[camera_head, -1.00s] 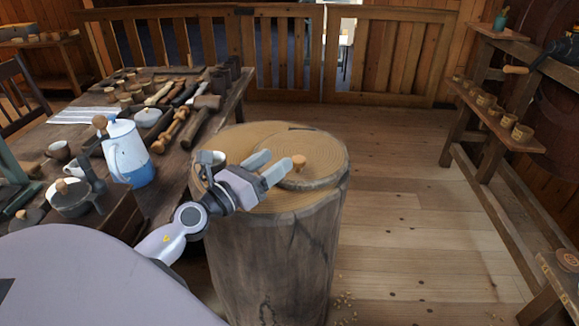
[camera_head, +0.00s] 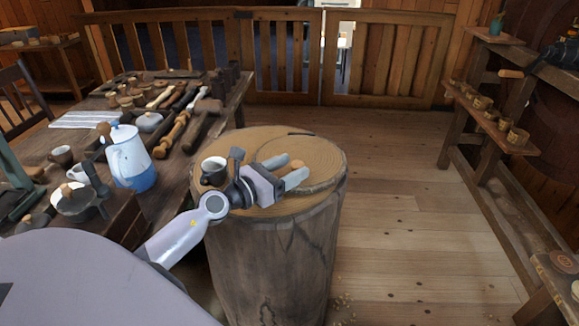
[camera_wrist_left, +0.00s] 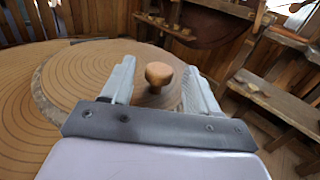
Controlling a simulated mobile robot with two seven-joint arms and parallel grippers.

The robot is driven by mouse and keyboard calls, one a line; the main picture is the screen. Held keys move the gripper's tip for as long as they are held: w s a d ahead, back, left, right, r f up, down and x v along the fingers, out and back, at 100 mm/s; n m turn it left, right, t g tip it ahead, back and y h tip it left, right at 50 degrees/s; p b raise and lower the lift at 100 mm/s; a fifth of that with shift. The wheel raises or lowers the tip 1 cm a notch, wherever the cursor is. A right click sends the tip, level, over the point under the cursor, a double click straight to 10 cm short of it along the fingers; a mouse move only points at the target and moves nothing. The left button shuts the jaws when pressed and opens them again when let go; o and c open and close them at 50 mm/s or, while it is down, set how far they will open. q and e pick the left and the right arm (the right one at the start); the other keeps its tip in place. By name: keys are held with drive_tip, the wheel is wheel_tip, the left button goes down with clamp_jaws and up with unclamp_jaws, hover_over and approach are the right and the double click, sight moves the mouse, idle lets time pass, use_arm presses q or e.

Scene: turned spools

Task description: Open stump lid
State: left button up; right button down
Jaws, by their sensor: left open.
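The stump (camera_head: 270,255) stands upright on the floor. Its round lid (camera_head: 318,160) lies flat on the right part of the top, with a small wooden knob (camera_head: 297,164) standing on it. My left gripper (camera_head: 286,170) is open over the lid, its two fingers pointing right. In the left wrist view the knob (camera_wrist_left: 158,75) stands between the open fingers, towards their tips, and I see no finger touching it. The lid (camera_wrist_left: 90,75) shows beneath the fingers. My right gripper is not in view.
A table with a blue-and-white pot (camera_head: 130,160) and wooden tools is at left. Shelves with small cups (camera_head: 517,137) stand at right.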

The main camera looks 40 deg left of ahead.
use_arm(q)
drive_tip(key=shift+w+d, duration=0.1)
drive_tip(key=shift+w, duration=0.1)
clamp_jaws()
drive_tip(key=shift+r, duration=0.1)
